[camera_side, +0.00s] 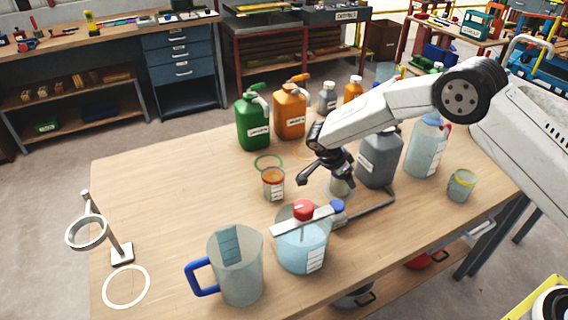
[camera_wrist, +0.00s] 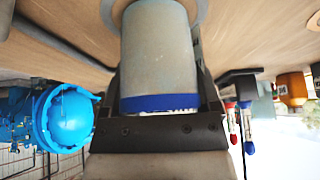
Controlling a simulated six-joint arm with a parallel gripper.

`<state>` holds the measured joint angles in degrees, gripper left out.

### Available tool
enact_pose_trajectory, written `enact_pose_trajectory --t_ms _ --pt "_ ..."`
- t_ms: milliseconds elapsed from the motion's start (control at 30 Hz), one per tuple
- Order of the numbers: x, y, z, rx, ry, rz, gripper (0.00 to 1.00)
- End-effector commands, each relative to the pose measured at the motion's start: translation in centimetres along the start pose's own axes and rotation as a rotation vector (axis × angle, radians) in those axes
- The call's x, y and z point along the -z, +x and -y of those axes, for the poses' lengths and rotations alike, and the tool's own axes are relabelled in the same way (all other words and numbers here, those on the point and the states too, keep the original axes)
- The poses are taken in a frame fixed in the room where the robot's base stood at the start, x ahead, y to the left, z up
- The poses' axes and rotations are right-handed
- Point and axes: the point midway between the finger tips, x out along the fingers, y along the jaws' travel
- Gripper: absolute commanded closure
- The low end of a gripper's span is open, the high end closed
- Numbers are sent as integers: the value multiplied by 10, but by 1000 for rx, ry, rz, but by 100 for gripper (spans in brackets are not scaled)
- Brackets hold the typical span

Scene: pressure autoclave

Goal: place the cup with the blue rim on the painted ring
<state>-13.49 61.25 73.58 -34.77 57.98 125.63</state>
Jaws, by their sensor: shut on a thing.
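The cup with the blue rim (camera_wrist: 158,55) fills the middle of the wrist view, a grey cup between my two fingers. My gripper (camera_wrist: 160,95) is shut on it. In the side view my gripper (camera_side: 330,172) is low over the middle of the table, and the cup's pale body (camera_side: 341,188) shows partly below it. A dull ring or disc (camera_wrist: 202,10) shows around the cup's base in the wrist view; whether the base touches it I cannot tell. Painted rings on the table are white (camera_side: 107,287), green (camera_side: 257,160) and orange (camera_side: 296,152).
A red-capped jar (camera_side: 302,250) and a blue-handled jug (camera_side: 237,270) stand in front. A grey canister (camera_side: 381,160) is close on the right. The table's left part is mostly clear around a ring stand (camera_side: 122,252).

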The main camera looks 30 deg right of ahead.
Motion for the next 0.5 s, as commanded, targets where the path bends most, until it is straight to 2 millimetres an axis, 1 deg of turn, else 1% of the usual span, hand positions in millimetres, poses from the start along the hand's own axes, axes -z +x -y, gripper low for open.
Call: enact_pose_trajectory --t_ms 67,100,133,500 --pt "-1 2 0 0 0 0 85" --pt "-1 1 0 0 0 0 8" --pt "-1 1 0 0 0 0 0" --pt "0 -1 0 0 0 0 0"
